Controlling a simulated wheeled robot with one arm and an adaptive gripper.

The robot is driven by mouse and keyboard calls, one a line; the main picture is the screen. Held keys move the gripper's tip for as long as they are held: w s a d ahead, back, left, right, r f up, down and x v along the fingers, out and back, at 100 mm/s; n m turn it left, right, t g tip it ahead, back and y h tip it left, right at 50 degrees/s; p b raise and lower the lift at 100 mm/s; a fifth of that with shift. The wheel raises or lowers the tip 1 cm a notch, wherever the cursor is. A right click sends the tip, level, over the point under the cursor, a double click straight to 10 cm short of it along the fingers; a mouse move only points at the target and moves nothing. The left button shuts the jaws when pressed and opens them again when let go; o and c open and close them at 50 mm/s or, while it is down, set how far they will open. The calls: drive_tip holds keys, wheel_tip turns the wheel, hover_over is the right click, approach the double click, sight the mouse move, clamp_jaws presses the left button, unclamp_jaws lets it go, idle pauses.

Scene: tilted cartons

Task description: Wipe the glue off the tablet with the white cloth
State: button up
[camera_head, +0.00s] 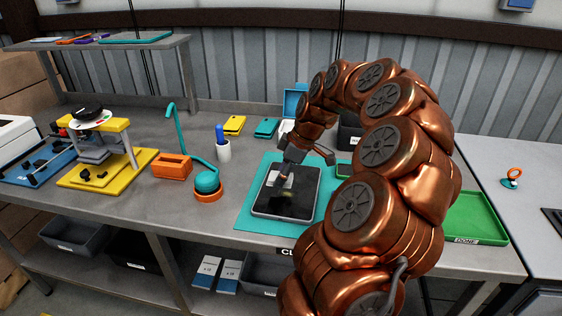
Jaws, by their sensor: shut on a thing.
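The dark tablet (286,206) lies flat on a teal mat (250,218) on the workbench. My gripper (284,176) reaches down over the upper part of the tablet. It is shut on the white cloth (276,180), a small pale patch at the fingertips, low over or touching the screen; I cannot tell which. A faint yellowish mark (289,195) shows on the screen just below the cloth; it may be glue. My arm hides the right part of the mat.
A green tray (474,217) labelled DONE is at the right. An orange block (172,166), a teal lamp-like stand (206,182), a white pen cup (223,151) and a yellow fixture (107,165) stand left of the mat. Yellow and teal phone-like items (266,128) lie behind.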

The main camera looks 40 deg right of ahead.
drive_tip(key=shift+r, duration=2.15)
